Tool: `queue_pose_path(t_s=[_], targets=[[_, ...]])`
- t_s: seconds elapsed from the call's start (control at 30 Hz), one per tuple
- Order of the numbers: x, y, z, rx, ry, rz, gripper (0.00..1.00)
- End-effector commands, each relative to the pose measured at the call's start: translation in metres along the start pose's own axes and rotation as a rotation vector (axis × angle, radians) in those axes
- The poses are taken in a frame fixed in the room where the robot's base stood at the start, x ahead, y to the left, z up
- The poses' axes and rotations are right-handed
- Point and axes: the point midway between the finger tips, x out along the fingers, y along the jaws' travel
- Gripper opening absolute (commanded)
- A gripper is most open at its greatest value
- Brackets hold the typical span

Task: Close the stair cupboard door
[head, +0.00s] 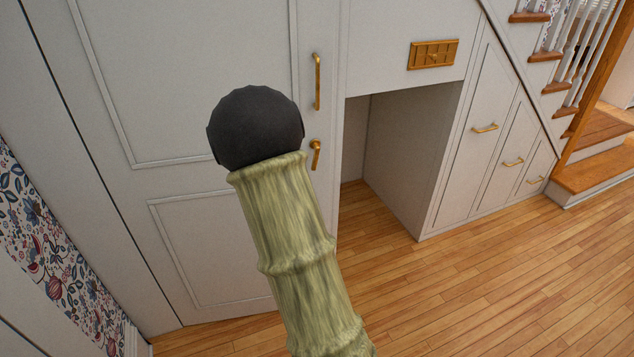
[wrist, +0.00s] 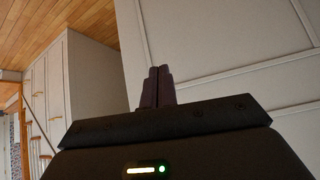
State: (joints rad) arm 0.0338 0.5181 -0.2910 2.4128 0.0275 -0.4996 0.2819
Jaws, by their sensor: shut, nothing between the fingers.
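The stair cupboard door (head: 225,240) is a tall white panelled door at the left of the head view. Its free right edge appears to stand a little out from the cupboard front; how far is hard to tell. It carries a long brass handle (head: 317,82) and a smaller brass latch (head: 315,155) near that edge. The door (wrist: 225,45) also fills the right of the wrist view. My gripper (wrist: 158,72) is shut and empty, in front of the door near its edge. Contact is unclear. In the head view my arm hides part of the door, and no fingers show.
An open niche (head: 415,150) lies right of the door, under a brass plate (head: 433,54). White drawers with brass pulls (head: 485,128) step down toward the stairs (head: 595,170). Flowered wallpaper (head: 50,265) is at the left. The wooden floor (head: 490,285) is clear at right.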

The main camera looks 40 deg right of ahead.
Motion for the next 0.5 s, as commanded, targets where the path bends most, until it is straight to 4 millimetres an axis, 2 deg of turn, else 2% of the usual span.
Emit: queue_pose_path(t_s=[0.03, 0.2, 0.4, 0.5], targets=[[0.016, 0.014, -0.006, 0.022, 0.049, 0.027, 0.0], [0.054, 0.057, -0.033, 0.072, 0.262, 0.08, 0.0], [0.078, 0.101, -0.055, 0.054, 0.51, 0.086, 0.0], [0.084, 0.115, -0.061, 0.017, 0.623, 0.057, 0.0]])
